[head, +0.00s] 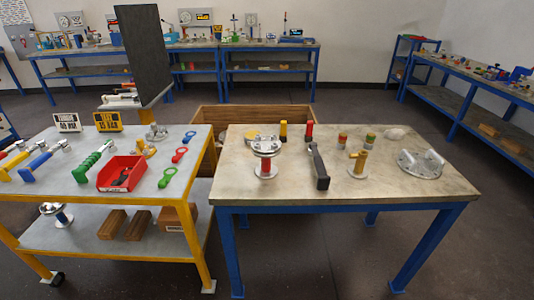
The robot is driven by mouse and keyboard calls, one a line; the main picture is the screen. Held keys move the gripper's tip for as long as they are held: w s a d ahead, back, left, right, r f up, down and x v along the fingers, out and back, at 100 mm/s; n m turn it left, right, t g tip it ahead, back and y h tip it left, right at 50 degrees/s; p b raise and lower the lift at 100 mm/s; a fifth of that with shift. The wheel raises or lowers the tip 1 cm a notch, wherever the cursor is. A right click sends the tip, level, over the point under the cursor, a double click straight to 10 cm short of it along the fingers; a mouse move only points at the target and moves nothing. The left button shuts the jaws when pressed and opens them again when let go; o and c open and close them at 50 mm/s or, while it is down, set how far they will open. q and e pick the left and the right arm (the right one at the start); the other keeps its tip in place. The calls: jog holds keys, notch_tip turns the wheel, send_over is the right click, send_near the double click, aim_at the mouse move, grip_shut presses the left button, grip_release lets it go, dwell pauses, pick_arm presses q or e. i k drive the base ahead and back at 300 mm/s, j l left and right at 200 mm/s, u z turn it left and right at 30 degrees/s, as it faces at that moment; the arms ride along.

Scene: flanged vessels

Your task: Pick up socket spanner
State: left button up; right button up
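Several handled tools lie on the yellow-framed cart (165,225) at left. A green-handled tool (90,163) and a blue-handled tool (38,162) have metal heads at their far ends. A yellow-handled tool (5,175) lies at the left edge. On the blue-framed table (235,190) a tool with a black handle (319,168) points toward the near edge. I cannot tell for certain which of these is the socket spanner. Neither of my grippers shows.
The table holds a flanged vessel (265,155), a brass valve (357,163) and a metal flange (421,164). A wooden crate (225,118) stands behind. The table's front right is clear.

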aim_at(324, 180)
jog(key=i+j+z, duration=0.25)
jog(key=i, duration=0.15)
jog(key=i+j+z, duration=0.2)
jog(key=i, duration=0.2)
